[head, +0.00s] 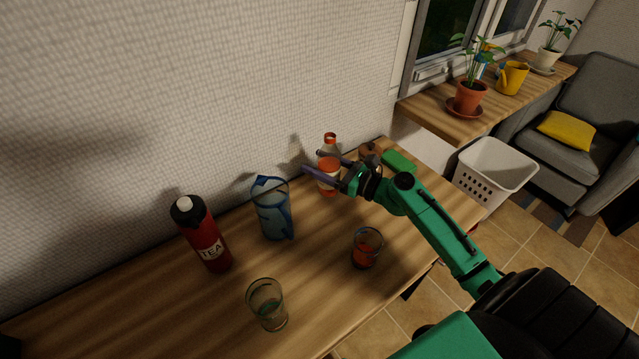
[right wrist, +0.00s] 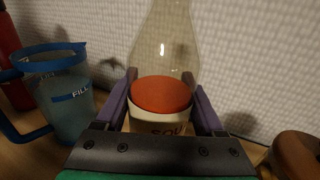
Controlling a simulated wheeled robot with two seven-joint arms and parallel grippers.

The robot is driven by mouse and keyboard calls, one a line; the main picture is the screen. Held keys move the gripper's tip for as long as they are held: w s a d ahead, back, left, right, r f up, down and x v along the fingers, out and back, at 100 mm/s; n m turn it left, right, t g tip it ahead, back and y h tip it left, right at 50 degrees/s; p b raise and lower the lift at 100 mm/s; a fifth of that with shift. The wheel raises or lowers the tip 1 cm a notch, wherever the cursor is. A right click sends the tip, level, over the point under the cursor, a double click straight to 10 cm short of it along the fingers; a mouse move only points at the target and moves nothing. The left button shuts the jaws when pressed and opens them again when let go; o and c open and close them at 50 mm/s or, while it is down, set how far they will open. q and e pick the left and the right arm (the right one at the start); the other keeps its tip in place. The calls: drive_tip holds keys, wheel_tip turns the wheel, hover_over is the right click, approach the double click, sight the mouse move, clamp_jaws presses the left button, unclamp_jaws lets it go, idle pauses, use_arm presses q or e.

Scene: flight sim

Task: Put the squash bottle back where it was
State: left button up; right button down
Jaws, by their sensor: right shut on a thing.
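The squash bottle (head: 328,178) is clear, with orange-red squash in it, a pale label and a red cap. It is upright near the back of the wooden table, close to the wall. My right gripper (head: 325,167) is shut on it. In the right wrist view the bottle (right wrist: 162,95) is between my right gripper's two purple fingers (right wrist: 162,105), with part of its label showing and its base hidden. I cannot tell whether its base touches the table. My left gripper is not in view.
A blue jug (head: 272,212) and a red tea flask (head: 204,236) stand left of the bottle. A glass with red drink (head: 366,249) and an almost clear glass (head: 267,305) stand nearer. A brown object (head: 371,151) and a green block (head: 399,162) are at right.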

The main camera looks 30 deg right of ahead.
wheel_tip(320, 180, down, 4)
drive_tip(key=shift+d+f+b, duration=0.15)
drive_tip(key=shift+f+b, duration=0.1)
drive_tip(key=shift+b, duration=0.3)
drive_tip(key=shift+f, duration=0.1)
unclamp_jaws()
drive_tip(key=shift+s, duration=0.1)
drive_tip(key=shift+s, duration=0.1)
drive_tip(key=b+v, duration=0.1)
drive_tip(key=v, duration=1)
drive_tip(key=shift+s+d, duration=0.2)
drive_tip(key=shift+s, duration=0.2)
